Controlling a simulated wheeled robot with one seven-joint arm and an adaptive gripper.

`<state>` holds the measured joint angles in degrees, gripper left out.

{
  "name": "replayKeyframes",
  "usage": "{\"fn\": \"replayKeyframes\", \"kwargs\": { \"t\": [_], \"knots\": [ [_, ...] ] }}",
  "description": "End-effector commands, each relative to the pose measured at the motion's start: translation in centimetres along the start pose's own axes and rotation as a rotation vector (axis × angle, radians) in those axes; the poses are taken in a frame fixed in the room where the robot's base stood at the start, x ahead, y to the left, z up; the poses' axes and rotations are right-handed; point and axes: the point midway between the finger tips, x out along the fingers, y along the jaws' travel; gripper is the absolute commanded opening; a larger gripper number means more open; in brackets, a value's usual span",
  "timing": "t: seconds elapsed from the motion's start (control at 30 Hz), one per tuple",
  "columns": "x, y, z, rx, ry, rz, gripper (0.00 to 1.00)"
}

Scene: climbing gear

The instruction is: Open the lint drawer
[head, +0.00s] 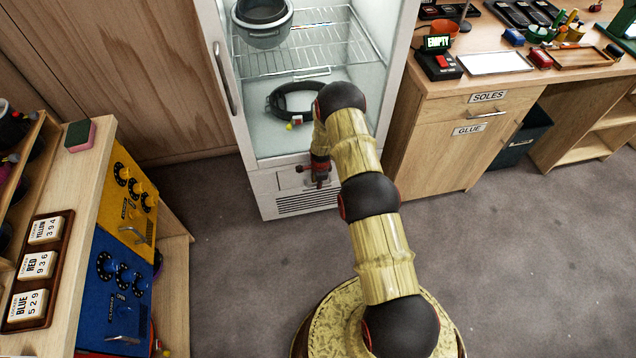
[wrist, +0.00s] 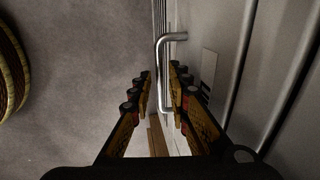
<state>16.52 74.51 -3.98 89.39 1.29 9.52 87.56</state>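The lint drawer (head: 290,180) is a small pale front low on the white cabinet, left of the grille's upper edge, and it looks flush with the cabinet. My gripper (head: 320,180) is right in front of it and hides part of it. In the wrist view, a bent metal handle (wrist: 161,70) stands out from the pale front and reaches between the fingers of my gripper (wrist: 160,82). The fingers are apart, one on each side of the bar, with a visible gap on the left side. The handle is hidden behind my gripper in the head view.
The white cabinet (head: 265,190) has wire shelves (head: 300,55) holding a pot-like thing (head: 262,22), and a dark looped item (head: 290,104) on its floor. A wooden bench (head: 440,130) stands right, colored lockers (head: 125,290) left. Carpet (head: 235,255) in front is clear.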

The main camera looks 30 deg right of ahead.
Motion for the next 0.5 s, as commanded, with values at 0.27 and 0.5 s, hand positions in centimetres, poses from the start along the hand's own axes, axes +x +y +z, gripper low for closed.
{"fn": "replayKeyframes", "kwargs": {
  "t": [0.27,0.5],
  "knots": [
    [0.00,0.01,0.00,0.000,0.000,0.000,0.00],
    [0.00,0.01,0.00,0.000,0.000,0.000,0.00]
  ]
}}
